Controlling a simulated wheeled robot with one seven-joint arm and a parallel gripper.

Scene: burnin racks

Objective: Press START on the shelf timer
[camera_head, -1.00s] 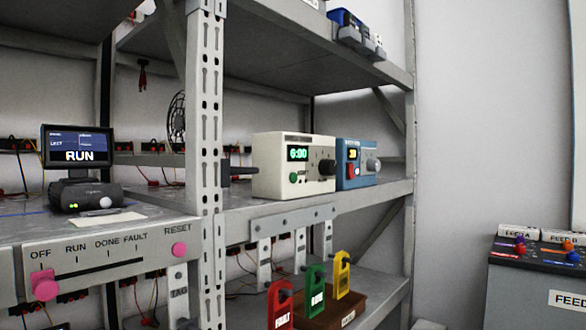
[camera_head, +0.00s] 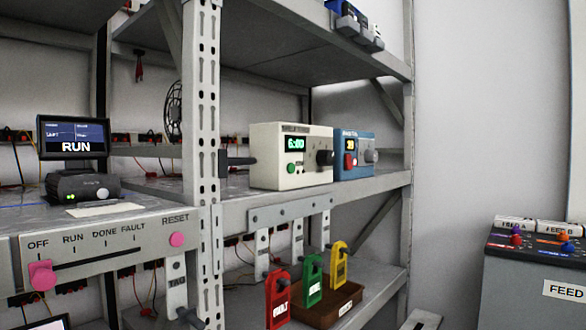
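The shelf timer (camera_head: 262,157) is a cream box on the middle shelf, right of the slotted rack post. Its green display reads 6:00. A green button (camera_head: 291,169) sits below the display, with a white button beside it and a dark knob at the right; their labels are too small to read. My gripper is not in view.
A blue box (camera_head: 353,154) with a red switch stands right beside the timer. The slotted post (camera_head: 201,120) rises left of it. A RUN monitor (camera_head: 75,138) and slider panel are at left. Coloured tags (camera_head: 313,279) hang below. A FEED cabinet (camera_head: 530,280) stands right.

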